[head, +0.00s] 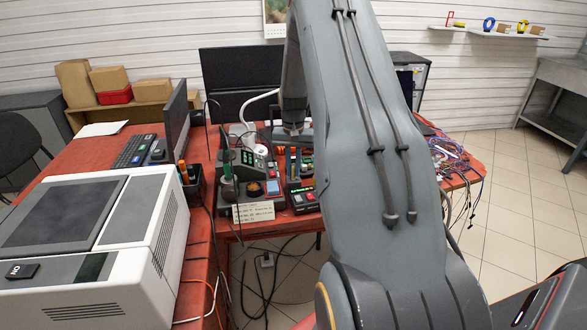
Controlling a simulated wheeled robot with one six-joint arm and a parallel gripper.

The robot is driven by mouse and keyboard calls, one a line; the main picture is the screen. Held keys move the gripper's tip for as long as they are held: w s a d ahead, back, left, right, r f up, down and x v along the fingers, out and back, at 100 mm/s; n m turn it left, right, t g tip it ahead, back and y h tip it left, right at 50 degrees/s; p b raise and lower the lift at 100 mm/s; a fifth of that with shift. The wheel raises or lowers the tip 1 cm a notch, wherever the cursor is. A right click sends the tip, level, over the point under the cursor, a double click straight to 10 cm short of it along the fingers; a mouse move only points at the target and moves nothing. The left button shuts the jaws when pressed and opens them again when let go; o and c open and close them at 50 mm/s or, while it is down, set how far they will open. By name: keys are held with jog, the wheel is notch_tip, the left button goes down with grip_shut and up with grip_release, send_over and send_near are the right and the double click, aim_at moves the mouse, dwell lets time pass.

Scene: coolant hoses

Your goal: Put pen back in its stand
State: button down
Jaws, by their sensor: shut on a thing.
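My gripper (292,132) is far off over the back bench, small and partly hidden behind my own arm. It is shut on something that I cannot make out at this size. A dark stand (228,190) stands near the bench's front edge, left of my gripper. A green-handled, pen-like tool (227,160) shows upright at this stand, with a dark cord beside it. I cannot tell whether this tool is the task's pen or how it sits in the stand.
A large white machine (90,250) fills the left. Cables hang below the bench.

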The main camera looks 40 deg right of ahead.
jog(key=shift+f, duration=0.1)
dwell(0.3)
jog(key=c, duration=1.7)
grip_release()
jog(key=shift+o, duration=0.6)
jog(key=o, duration=0.5)
jog(key=shift+r+p, duration=1.4)
jog(key=shift+r, duration=1.35)
jog(key=shift+r+p, duration=1.55)
jog(key=shift+r, duration=1.5)
